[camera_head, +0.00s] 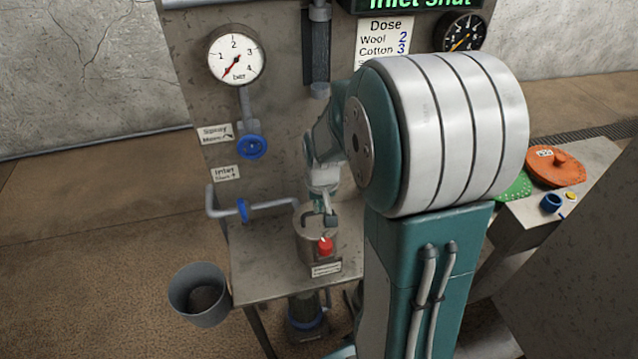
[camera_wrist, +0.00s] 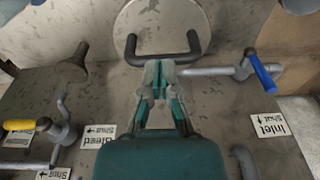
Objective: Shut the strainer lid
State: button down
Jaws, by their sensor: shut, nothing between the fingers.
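The strainer (camera_head: 312,250) is a grey cylinder on the bench, with a red knob (camera_head: 325,247) at its front. In the wrist view a round grey plate, apparently the lid (camera_wrist: 190,18), faces the camera and carries a dark U-shaped handle (camera_wrist: 165,57). My gripper (camera_wrist: 160,68) is shut and empty, its fingertips close to the middle of the handle bar. Whether they touch it I cannot tell. In the head view my gripper (camera_head: 329,214) is at the strainer's top and partly hides it. The lid's angle is unclear there.
A blue-handled pipe (camera_head: 242,210) runs left of the strainer, beneath a blue wheel (camera_head: 252,147) and a gauge (camera_head: 235,55). In the wrist view a yellow-handled valve (camera_wrist: 44,123) is at left and a blue handle (camera_wrist: 262,72) at right. A grey bucket (camera_head: 200,293) is at lower left.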

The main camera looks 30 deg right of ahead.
jog(key=r, duration=0.3)
jog(key=shift+w+r, duration=0.1)
jog(key=shift+w, duration=0.3)
jog(key=s+a+r, duration=0.1)
jog(key=s+r, duration=0.4)
jog(key=r, duration=0.3)
jog(key=shift+s+r, duration=0.2)
jog(key=shift+r, duration=0.05)
jog(key=shift+a, duration=0.15)
jog(key=s+a+r+n+t, duration=0.3)
jog(key=s+a+r+t, duration=0.1)
jog(key=s+a, duration=0.6)
jog(key=shift+v, duration=0.85)
jog(key=shift+w+a, duration=0.1)
